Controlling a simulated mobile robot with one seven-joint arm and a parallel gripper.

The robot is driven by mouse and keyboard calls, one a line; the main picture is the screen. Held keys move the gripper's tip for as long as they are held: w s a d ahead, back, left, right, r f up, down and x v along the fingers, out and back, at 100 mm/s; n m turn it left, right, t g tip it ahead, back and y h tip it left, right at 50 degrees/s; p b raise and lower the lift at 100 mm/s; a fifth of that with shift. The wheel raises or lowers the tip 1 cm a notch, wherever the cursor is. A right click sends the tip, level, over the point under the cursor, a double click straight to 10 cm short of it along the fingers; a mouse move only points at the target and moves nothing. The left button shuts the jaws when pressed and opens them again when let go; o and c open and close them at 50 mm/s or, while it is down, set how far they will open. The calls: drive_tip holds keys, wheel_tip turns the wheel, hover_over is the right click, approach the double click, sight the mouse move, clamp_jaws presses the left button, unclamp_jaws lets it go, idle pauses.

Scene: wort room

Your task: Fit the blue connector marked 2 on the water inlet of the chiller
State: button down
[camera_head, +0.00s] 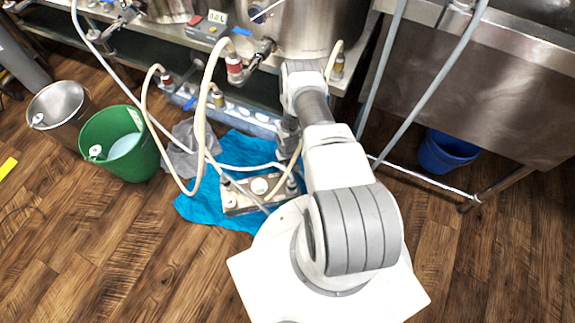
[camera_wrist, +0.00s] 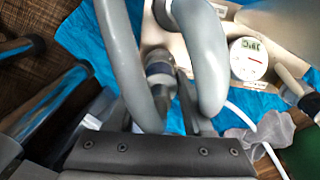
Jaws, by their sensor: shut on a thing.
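The chiller (camera_head: 240,206) is a flat metal block with fittings, lying on a blue cloth in the head view. It also shows in the wrist view (camera_wrist: 225,38), with a round white dial (camera_wrist: 249,58) on its face. My gripper (camera_wrist: 165,100) is shut on a connector (camera_wrist: 158,72) with a blue-grey band, close to the chiller's upper fittings. Thick grey hose loops cross in front of it. I cannot read a 2 on it, nor tell whether it touches the inlet. In the head view my arm partly hides the gripper and the chiller's right end.
Pale hoses (camera_head: 201,120) hang from the kettle valves around the chiller. A green bucket (camera_head: 120,165) and a steel bucket (camera_head: 60,103) stand left. A grey rag (camera_head: 185,150) lies beside the blue cloth (camera_head: 196,210). A blue bucket (camera_head: 444,152) is under the sink. Front-left floor is clear.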

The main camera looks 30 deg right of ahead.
drive_tip(key=shift+c, duration=1.1)
unclamp_jaws()
wheel_tip(320, 180, up, 17)
drive_tip(key=p, duration=0.7)
drive_tip(key=shift+r, duration=0.15)
